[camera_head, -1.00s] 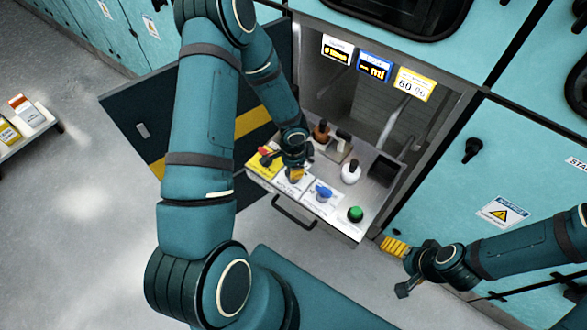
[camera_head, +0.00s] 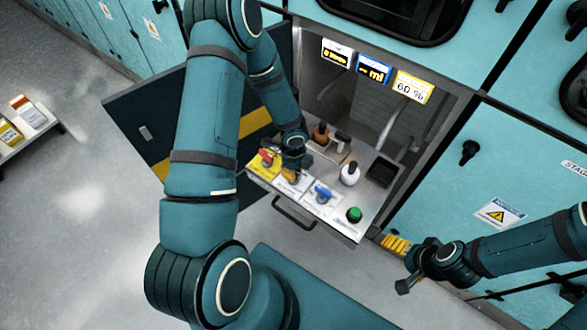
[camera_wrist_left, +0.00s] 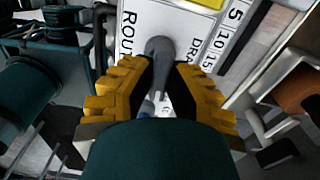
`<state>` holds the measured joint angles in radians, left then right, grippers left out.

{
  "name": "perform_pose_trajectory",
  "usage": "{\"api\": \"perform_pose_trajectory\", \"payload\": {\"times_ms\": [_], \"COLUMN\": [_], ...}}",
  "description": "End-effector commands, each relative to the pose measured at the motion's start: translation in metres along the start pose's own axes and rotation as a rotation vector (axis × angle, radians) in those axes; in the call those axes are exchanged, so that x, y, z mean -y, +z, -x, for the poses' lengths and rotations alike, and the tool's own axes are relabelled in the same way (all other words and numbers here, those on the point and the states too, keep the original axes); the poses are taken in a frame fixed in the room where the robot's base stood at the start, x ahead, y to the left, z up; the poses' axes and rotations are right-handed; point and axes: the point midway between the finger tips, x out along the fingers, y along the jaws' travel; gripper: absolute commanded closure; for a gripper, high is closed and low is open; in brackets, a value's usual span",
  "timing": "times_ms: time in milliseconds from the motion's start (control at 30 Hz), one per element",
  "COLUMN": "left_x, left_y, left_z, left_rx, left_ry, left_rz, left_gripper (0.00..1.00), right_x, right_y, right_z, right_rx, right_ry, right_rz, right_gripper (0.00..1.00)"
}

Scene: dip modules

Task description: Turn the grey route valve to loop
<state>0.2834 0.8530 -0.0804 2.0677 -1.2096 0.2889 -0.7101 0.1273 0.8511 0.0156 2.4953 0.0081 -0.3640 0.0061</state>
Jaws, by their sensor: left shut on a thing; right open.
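The grey route valve (camera_wrist_left: 160,48) shows in the left wrist view on a white label printed "ROU" and "DRA", the rest of the lettering being hidden. My left gripper (camera_wrist_left: 162,72) is shut on its grey handle, one yellow finger on each side. The valve's lower part and much of its label are hidden by the fingers. In the head view my left gripper (camera_head: 291,174) is over the drawer panel between the red knob and the blue knob, and it hides the grey valve there. My right gripper (camera_head: 404,268) is open and empty at the lower right, away from the panel.
The pulled-out drawer (camera_head: 362,222) also carries a red knob (camera_head: 267,159), a blue knob (camera_head: 322,193), a green button (camera_head: 354,214), a white bottle (camera_head: 350,174) and brown bottle (camera_head: 320,132). Three display signs (camera_head: 373,69) hang above. An open dark door (camera_head: 143,130) stands left.

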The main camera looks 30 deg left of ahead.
Motion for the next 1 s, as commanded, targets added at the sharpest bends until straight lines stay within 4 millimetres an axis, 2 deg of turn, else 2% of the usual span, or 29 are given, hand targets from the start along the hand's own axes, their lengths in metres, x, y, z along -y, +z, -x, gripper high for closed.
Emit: {"api": "perform_pose_trajectory", "payload": {"times_ms": [300, 767, 800, 867, 900, 1000], "left_x": [-0.0015, -0.0015, -0.0015, -0.0014, -0.0012, -0.0009], "left_y": [-0.0005, -0.0005, -0.0005, -0.0005, -0.0004, -0.0003], "left_z": [-0.0011, -0.0013, -0.0013, -0.0012, -0.0011, -0.0008], "left_rx": [-0.002, -0.001, -0.001, -0.001, -0.001, -0.001], "left_ry": [0.003, 0.003, 0.003, 0.003, 0.003, 0.002], "left_rz": [-0.096, -0.109, -0.109, -0.109, -0.109, -0.108], "left_gripper": [1.0, 1.0, 0.79, 0.58, 0.54, 0.54], "right_x": [0.0011, 0.0011, 0.0011, 0.0011, 0.0011, 0.0011], "right_y": [-0.0015, -0.0016, -0.0016, -0.0016, -0.0016, -0.0015], "right_z": [0.0028, 0.003, 0.003, 0.003, 0.003, 0.003], "right_rx": [-0.003, -0.004, -0.004, -0.004, -0.003, -0.003], "right_ry": [0.0, 0.0, 0.0, 0.0, 0.0, 0.0], "right_rz": [-0.001, -0.001, -0.001, -0.001, -0.001, -0.001], "right_gripper": [0.08, 0.08, 0.08, 0.08, 0.08, 0.08]}}
